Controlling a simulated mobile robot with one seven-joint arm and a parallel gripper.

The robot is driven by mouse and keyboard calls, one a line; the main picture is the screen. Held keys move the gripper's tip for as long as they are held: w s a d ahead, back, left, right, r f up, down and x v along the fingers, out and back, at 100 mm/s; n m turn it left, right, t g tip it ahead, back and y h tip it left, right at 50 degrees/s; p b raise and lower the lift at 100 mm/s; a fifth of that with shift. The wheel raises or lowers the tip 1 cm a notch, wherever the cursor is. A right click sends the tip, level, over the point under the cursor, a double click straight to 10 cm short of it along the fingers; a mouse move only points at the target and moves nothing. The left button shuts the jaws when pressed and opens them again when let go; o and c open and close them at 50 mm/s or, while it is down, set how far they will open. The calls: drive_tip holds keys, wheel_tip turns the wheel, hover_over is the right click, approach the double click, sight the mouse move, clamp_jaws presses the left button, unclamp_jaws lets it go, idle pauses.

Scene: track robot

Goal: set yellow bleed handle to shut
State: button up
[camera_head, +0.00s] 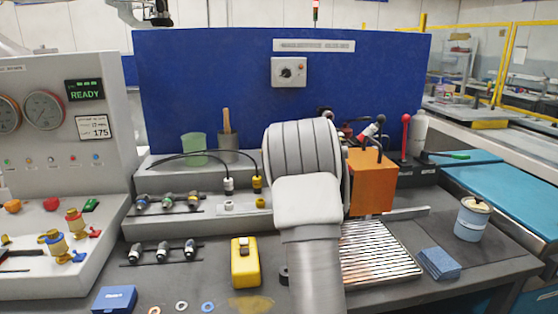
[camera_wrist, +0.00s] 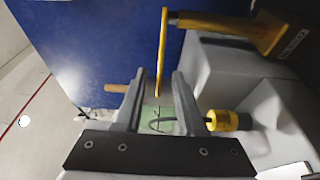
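The yellow bleed handle (camera_wrist: 162,55) shows in the wrist view as a thin bar. It hangs from a yellow shaft (camera_wrist: 222,25) on a grey block at upper right. My gripper (camera_wrist: 160,76) is open, with a finger on each side of the bar's free end. Gaps show on both sides of the bar, and no finger visibly touches it. I cannot tell how deep the bar sits between the fingers. In the head view my arm hides the gripper and the handle.
A yellow-and-black connector (camera_wrist: 230,120) is close right of my right finger. A green cup (camera_head: 194,148) and a grey cup (camera_head: 228,146) holding a wooden-handled tool stand behind. An orange box (camera_head: 373,180) is right of my arm. The blue panel (camera_head: 210,80) bounds the back.

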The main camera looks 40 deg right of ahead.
drive_tip(key=s+a, duration=0.2)
drive_tip(key=s, duration=1.5)
drive_tip(key=shift+a, duration=0.35)
